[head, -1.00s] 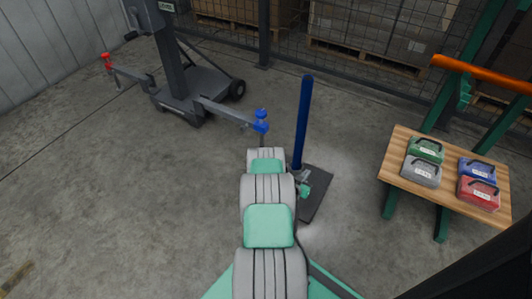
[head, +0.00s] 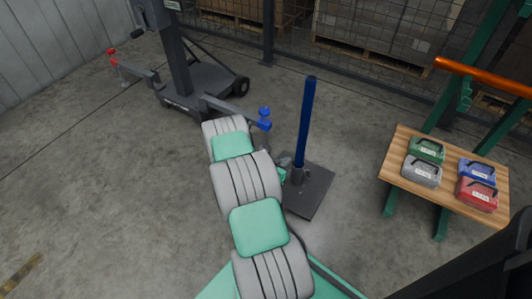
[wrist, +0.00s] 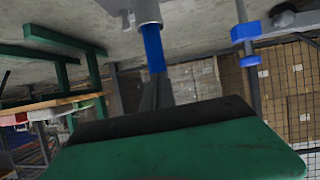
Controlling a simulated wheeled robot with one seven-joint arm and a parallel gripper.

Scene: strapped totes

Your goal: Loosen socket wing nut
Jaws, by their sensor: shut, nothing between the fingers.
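A blue post (head: 306,120) stands upright in a grey socket (head: 297,178) on a dark square base plate (head: 318,188). In the wrist view the blue post (wrist: 154,48) shows at top centre, with the grey socket (wrist: 147,10) around it. A small grey ridged part beside the socket may be the wing nut (wrist: 131,18); I cannot tell for sure. My gripper (head: 281,174) is shut and empty, just left of the socket and partly hidden behind my arm in the head view. Its green and black end fills the bottom of the wrist view (wrist: 165,120), apart from the socket.
A dark wheeled stand (head: 190,95) has arms with a red tip (head: 111,52) and a blue tip (head: 264,118), the blue one close to my arm. Floor right of the base plate is clear.

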